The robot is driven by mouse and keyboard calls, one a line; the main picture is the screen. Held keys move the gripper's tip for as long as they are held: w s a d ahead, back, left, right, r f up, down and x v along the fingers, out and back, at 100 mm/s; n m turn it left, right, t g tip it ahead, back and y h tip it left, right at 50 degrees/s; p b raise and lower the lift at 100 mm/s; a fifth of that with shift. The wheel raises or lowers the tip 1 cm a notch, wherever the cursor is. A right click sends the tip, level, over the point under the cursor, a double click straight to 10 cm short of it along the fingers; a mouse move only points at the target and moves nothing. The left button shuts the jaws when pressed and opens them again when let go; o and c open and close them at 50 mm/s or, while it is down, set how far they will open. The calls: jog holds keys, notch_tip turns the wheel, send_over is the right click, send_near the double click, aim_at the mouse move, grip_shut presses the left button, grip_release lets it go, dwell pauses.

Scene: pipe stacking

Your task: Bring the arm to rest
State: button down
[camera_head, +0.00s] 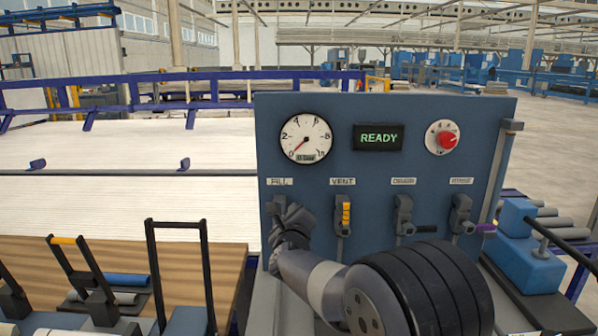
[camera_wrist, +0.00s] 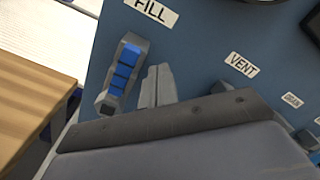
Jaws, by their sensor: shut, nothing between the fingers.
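My gripper (camera_wrist: 158,78) is shut and empty in the wrist view, with its two fingers together just right of the FILL lever (camera_wrist: 124,72). That lever has a blue banded grip; whether the fingers touch it I cannot tell. In the head view my gripper (camera_head: 291,213) is in front of the blue control panel (camera_head: 365,190), below the FILL label, and largely covers the FILL lever. My arm reaches up to it from the lower right.
The VENT lever (camera_head: 345,215) with a yellow grip and two more levers stand to the right. The panel carries a gauge (camera_head: 306,138), a display reading READY (camera_head: 378,137) and a red knob (camera_head: 447,139). A wooden bench with black-handled racks lies at left.

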jog(key=shift+a, duration=0.25)
dwell(0.3)
jog(key=s+b, duration=0.4)
jog(key=s, duration=0.4)
jog(key=w+p, duration=0.5)
jog(key=w, duration=0.3)
jog(key=shift+d+f, duration=0.7)
jog(key=shift+f, duration=0.2)
jog(key=shift+d+f, duration=0.7)
jog(key=shift+f, duration=0.15)
